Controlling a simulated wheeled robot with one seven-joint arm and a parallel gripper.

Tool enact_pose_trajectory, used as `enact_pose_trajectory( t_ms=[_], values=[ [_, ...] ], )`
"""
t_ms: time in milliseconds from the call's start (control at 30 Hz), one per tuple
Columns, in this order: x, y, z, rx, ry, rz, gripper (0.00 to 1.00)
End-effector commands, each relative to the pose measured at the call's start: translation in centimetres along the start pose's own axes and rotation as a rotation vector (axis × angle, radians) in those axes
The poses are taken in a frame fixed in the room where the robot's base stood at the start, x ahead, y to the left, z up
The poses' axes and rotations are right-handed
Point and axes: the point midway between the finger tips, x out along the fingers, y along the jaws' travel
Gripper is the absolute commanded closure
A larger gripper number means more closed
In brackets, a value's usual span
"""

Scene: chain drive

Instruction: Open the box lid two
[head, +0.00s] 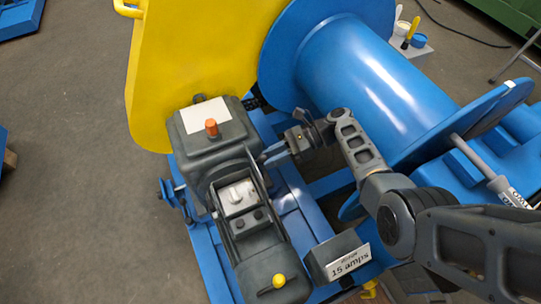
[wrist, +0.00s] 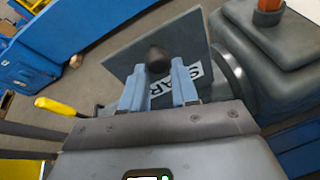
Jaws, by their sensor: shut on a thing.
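My gripper (head: 272,155) reaches in from the right, beside the grey motor housing. In the wrist view its two blue fingers (wrist: 160,78) are shut on a dark round knob (wrist: 158,58) on a flat grey lid (wrist: 125,63). The lid carries a white label with black letters, partly hidden by the fingers, reading about "STAR". In the head view the lid (head: 257,172) shows nearly edge-on, standing up at the right side of the box. The open box (head: 237,196) shows a light panel and dark round buttons inside.
The grey motor (head: 212,140) with an orange knob (head: 211,127) stands left of my gripper. A yellow guard (head: 190,60) and a blue drum (head: 370,75) are behind.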

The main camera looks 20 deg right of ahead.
Motion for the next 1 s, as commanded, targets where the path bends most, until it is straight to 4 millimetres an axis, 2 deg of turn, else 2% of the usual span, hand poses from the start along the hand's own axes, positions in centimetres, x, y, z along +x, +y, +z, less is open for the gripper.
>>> enact_pose_trajectory(
  t_ms=[33, 400, 433, 500, 1000],
  values=[
    [-0.05, -0.45, -0.51, 0.003, 0.012, -0.02, 1.0],
    [-0.03, -0.46, -0.5, 0.002, 0.012, -0.019, 1.0],
    [-0.03, -0.46, -0.49, 0.002, 0.012, -0.018, 0.68],
    [-0.02, -0.44, -0.46, 0.002, 0.011, -0.018, 0.63],
    [-0.11, -0.44, -0.04, -0.002, 0.006, -0.016, 0.63]
  ],
)
